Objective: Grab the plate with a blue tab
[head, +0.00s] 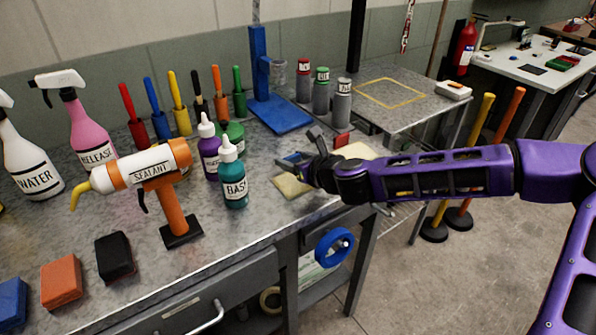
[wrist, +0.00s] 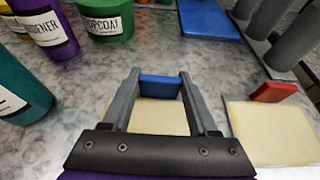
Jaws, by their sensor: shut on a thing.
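The cream plate with a blue tab lies flat at the bench's right front in the head view (head: 290,187); in the wrist view its cream face (wrist: 160,117) shows between my fingers. Its blue tab (wrist: 160,87) sits between the fingertips of my gripper (wrist: 161,82), which is shut on it. My gripper also shows in the head view (head: 300,160), over the plate, hiding part of it. I cannot tell whether the plate touches the bench.
A second cream plate (wrist: 275,133) with a red tab (wrist: 273,92) lies close to the right. Teal (head: 234,185) and purple (head: 209,150) bottles stand to the left. A blue stand (head: 280,115) and grey canisters (head: 321,95) are behind. The bench front edge is near.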

